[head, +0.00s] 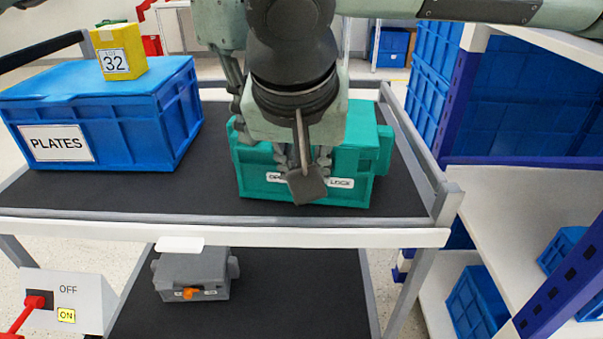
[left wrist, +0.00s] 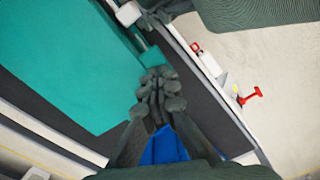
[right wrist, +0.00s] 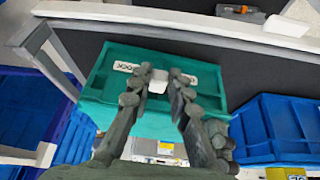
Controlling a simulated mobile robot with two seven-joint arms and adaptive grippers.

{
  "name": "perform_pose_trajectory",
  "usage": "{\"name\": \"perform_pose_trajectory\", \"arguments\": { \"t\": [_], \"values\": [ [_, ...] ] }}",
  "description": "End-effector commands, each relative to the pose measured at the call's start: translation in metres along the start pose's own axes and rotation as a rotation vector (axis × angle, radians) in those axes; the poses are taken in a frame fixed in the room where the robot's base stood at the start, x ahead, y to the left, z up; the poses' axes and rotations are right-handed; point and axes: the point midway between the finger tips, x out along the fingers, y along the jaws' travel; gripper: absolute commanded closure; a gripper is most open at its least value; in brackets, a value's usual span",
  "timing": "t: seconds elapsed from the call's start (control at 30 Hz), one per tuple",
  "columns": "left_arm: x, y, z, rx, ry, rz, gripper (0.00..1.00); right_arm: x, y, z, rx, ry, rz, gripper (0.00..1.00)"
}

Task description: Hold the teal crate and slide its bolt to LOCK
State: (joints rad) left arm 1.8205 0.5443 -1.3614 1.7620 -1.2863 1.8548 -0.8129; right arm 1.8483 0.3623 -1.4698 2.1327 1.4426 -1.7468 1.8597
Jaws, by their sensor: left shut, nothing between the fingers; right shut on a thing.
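The teal crate (head: 372,140) stands on the cart's upper deck. Its front strip reads OPEN at the left and LOCK (head: 341,183) at the right. My right gripper (right wrist: 160,76) is at this front face in the right wrist view, its fingers slightly apart around a small pale piece, apparently the bolt (right wrist: 158,84). The fingers hide much of it, so its exact position along the strip is unclear. My left gripper (left wrist: 158,94) is shut and empty in the left wrist view, beside a small teal lug (left wrist: 152,58) at the crate's side. I cannot tell whether they touch.
A blue PLATES crate (head: 95,115) with a yellow box (head: 119,50) on it stands left of the teal crate. A grey box with an orange knob (head: 190,275) sits on the lower shelf. A red-levered switch (head: 62,300) is at lower left. Shelving stands at right.

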Motion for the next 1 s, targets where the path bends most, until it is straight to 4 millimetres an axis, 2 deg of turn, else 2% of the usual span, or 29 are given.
{"name": "perform_pose_trajectory", "arguments": {
  "t": [0.53, 0.57, 0.7, 1.0],
  "values": [
    [0.003, -0.001, 0.0, 0.0, 0.0, -0.007, 1.0, 0.0, 0.014, 0.0, 0.0, 0.0, 0.0, 1.0],
    [0.003, -0.001, 0.0, 0.0, 0.0, -0.007, 1.0, 0.0, 0.014, 0.0, 0.0, 0.001, 0.0, 0.81],
    [0.003, -0.001, 0.0, 0.0, 0.0, -0.006, 1.0, 0.0, 0.014, 0.0, 0.0, 0.001, 0.0, 0.64],
    [0.003, -0.001, 0.0, 0.0, 0.0, -0.006, 1.0, 0.0, 0.014, 0.0, 0.0, 0.001, 0.0, 0.62]
  ]
}}
